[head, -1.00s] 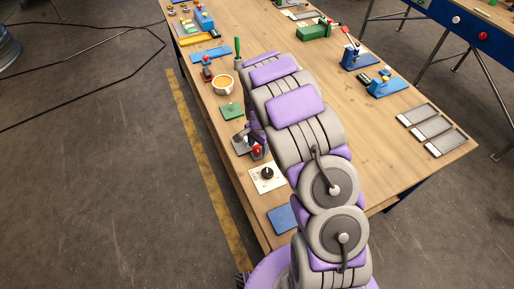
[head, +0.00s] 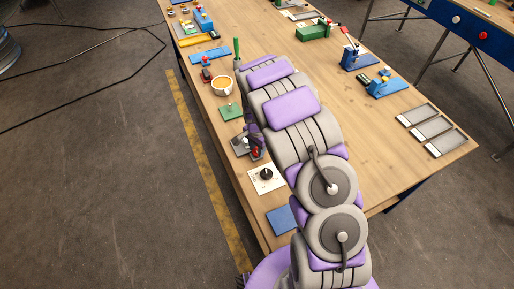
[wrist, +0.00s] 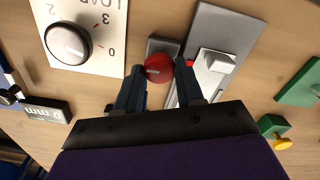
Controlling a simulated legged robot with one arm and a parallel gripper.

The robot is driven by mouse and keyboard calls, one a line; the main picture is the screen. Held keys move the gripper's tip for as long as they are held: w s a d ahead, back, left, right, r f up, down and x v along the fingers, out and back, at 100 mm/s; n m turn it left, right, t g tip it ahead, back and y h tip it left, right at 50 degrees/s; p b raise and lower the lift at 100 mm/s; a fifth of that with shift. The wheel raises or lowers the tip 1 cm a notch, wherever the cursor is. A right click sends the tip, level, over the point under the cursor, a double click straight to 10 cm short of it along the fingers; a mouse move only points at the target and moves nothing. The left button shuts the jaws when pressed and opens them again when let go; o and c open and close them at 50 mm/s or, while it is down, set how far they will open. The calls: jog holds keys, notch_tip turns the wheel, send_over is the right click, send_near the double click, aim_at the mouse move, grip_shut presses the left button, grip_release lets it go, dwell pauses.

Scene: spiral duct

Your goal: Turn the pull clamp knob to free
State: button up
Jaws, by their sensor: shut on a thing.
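The pull clamp has a grey base plate (wrist: 224,32), a pale grey block (wrist: 214,62) and a round red knob (wrist: 158,68) in the wrist view. In the head view the red knob (head: 256,153) shows small at the left edge of the bench, partly beside my arm. My gripper (wrist: 159,70) has one dark finger on each side of the red knob and is shut on it. The fingers and the palm hide part of the clamp's base. I cannot read the knob's turn position.
A white LOAD dial plate (wrist: 88,22) with a black knob stands close to the left in the wrist view. A green plate (head: 230,112), an orange-filled cup (head: 222,85) and a blue plate (head: 281,220) line the bench edge.

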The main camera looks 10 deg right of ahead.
jog(key=shift+s+a+n, duration=0.1)
jog(key=shift+n, duration=0.3)
jog(key=shift+c, duration=0.2)
jog(key=shift+a+n+p, duration=0.1)
jog(key=shift+n+p, duration=0.35)
jog(key=shift+n, duration=0.55)
jog(key=n+p, duration=0.1)
jog(key=n, duration=0.4)
jog(key=shift+s+f, duration=0.1)
jog(key=n+p, duration=0.1)
jog(key=n, duration=0.4)
jog(key=shift+n, duration=2.7)
jog(key=o, duration=1)
jog(key=shift+o, duration=0.2)
